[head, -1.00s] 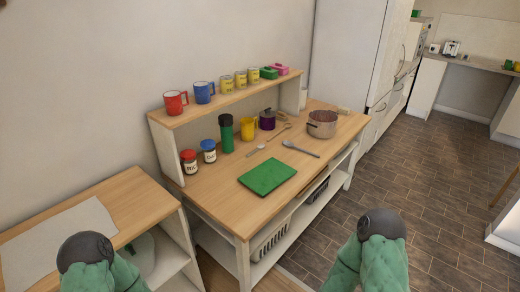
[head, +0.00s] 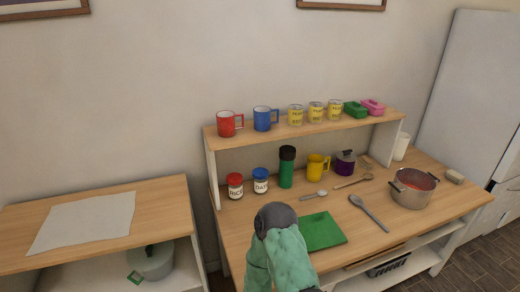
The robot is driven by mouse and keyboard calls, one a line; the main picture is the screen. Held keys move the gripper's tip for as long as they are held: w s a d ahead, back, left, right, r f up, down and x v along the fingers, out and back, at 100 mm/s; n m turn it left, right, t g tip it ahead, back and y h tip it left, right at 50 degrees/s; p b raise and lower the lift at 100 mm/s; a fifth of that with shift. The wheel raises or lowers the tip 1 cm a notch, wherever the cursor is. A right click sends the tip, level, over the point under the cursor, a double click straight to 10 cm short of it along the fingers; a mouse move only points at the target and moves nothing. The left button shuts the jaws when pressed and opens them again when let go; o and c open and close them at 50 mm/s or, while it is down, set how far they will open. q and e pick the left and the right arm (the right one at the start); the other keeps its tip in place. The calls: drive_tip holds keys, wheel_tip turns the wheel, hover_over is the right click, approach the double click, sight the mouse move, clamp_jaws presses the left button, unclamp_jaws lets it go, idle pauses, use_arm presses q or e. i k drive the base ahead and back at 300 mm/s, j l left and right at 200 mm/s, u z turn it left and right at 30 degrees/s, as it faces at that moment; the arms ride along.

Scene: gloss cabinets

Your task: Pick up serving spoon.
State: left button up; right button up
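The serving spoon (head: 369,212), which I take to be the grey, long-handled one, lies flat on the wooden worktop. It lies between the green board and the pot, its bowl toward the back left and its handle toward the front right. A smaller light spoon (head: 314,195) and a long-handled brown utensil (head: 354,181) lie behind it. One of my green arms with a dark round joint comes up at the bottom middle, left of the spoon; it looks like my left. No gripper fingers show in the view.
The green board (head: 322,231) lies in front. A steel pot (head: 413,190) with red contents stands to the right. Jars, a green bottle (head: 287,168), a yellow mug (head: 318,166) and a purple pot (head: 345,163) line the back under a shelf (head: 300,131) holding mugs and tins.

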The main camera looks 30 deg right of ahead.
sight(356, 200)
drive_tip(key=k+l+u, duration=0.1)
drive_tip(key=l, duration=0.3)
drive_tip(key=k+l, duration=0.1)
drive_tip(key=l, duration=0.3)
drive_tip(key=k+l+u, duration=0.15)
drive_tip(key=l, duration=0.6)
drive_tip(key=k+l+u, duration=0.15)
drive_tip(key=l, duration=0.25)
drive_tip(key=k+l+u, duration=0.1)
drive_tip(key=l, duration=0.25)
drive_tip(key=k+l, duration=0.2)
drive_tip(key=l, duration=0.15)
drive_tip(key=u, duration=0.05)
